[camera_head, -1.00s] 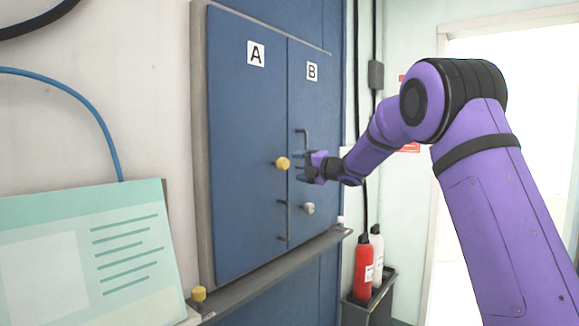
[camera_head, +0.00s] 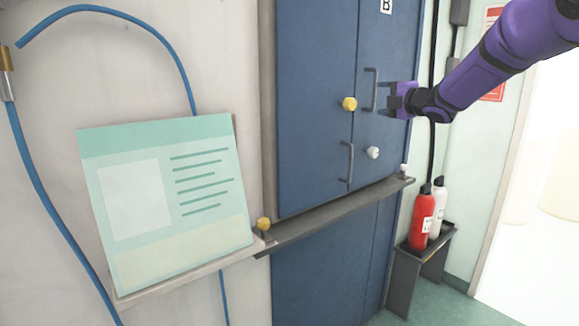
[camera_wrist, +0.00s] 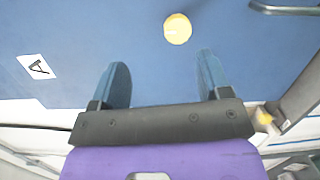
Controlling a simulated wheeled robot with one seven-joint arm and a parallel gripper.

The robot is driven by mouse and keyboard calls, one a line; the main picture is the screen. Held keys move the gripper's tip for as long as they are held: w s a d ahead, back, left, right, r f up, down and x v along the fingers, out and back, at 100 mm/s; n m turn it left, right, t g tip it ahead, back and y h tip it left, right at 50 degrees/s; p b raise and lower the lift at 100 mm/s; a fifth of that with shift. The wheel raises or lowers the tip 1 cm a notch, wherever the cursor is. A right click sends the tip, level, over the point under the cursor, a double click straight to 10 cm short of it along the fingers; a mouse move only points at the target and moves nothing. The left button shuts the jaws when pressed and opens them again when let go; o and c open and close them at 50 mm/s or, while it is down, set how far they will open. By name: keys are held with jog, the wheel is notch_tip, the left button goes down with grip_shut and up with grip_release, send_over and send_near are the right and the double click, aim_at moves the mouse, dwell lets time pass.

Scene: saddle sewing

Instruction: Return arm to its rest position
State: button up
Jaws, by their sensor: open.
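My gripper (camera_head: 384,98) is open and empty in front of the blue cabinet doors (camera_head: 312,100), close to the upper bar handle (camera_head: 370,90) of the right door. I cannot tell from the head view whether it touches that handle. In the wrist view its two blue fingers (camera_wrist: 163,80) are spread with nothing between them. A yellow knob (camera_head: 349,104) sits on the cabinet left of my gripper; it also shows in the wrist view (camera_wrist: 178,28), beyond the fingertips. My purple arm reaches in from the upper right.
A narrow ledge (camera_head: 335,217) runs below the doors, with a yellow knob (camera_head: 263,224) at its left end. A white knob (camera_head: 373,152) and lower handle (camera_head: 346,162) stick out. A red extinguisher (camera_head: 421,218) stands at right. A green-white panel (camera_head: 165,205) leans at left.

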jog(key=s+d+r+m+g+h, duration=0.15)
jog(key=s+m+h, duration=0.25)
jog(key=s+m, duration=0.4)
jog(key=s+d+r+m+h, duration=0.1)
jog(key=s+d+m+h, duration=0.2)
jog(key=s+m+h, duration=0.5)
jog(key=s+a+f+m+g+y, duration=0.1)
jog(key=s+f+m+g, duration=0.2)
jog(key=s, duration=0.8)
jog(key=s+a+f+m+g+y, duration=0.1)
jog(key=s+f, duration=0.5)
jog(key=s, duration=0.6)
jog(key=s+a+f+m+g+y, duration=0.2)
jog(key=s+a+f+m+g, duration=0.1)
jog(key=s, duration=0.9)
notch_tip(320, 180, down, 3)
jog(key=shift+s+a+r+m+g, duration=0.15)
jog(key=shift+s+a+m+g, duration=0.1)
jog(key=shift+m+g, duration=0.75)
jog(key=shift+w, duration=0.15)
jog(key=shift+c, duration=0.4)
